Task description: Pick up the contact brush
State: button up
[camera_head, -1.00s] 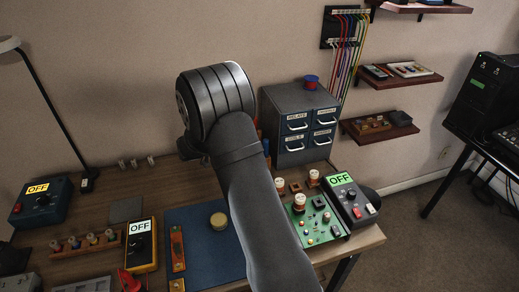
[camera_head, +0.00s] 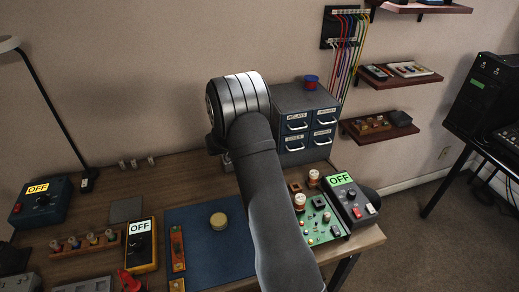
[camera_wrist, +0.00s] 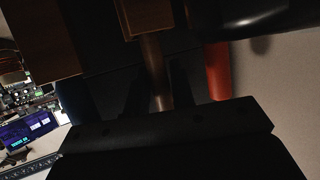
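My arm (camera_head: 265,190) rises from the lower edge in the head view, and its thick joint stands in front of the drawer cabinet's left side. My gripper is hidden behind it there. In the wrist view my gripper (camera_wrist: 165,95) is very dark, and its finger gap is hard to make out. A slim brown rod (camera_wrist: 152,65), perhaps the contact brush's handle, runs between its dark parts below a brown block (camera_wrist: 150,16). I cannot tell whether the fingers touch it. A red-orange handle-like piece (camera_wrist: 218,70) is to its right.
The drawer cabinet (camera_head: 297,95) has a red and blue cup (camera_head: 311,82) on top. The green circuit board (camera_head: 320,222) and a black OFF box (camera_head: 350,203) stand on the right. A blue mat (camera_head: 205,255) with a round tin (camera_head: 218,221) lies left of my arm.

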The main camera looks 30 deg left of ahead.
grip_shut()
jog(key=shift+r, duration=0.1)
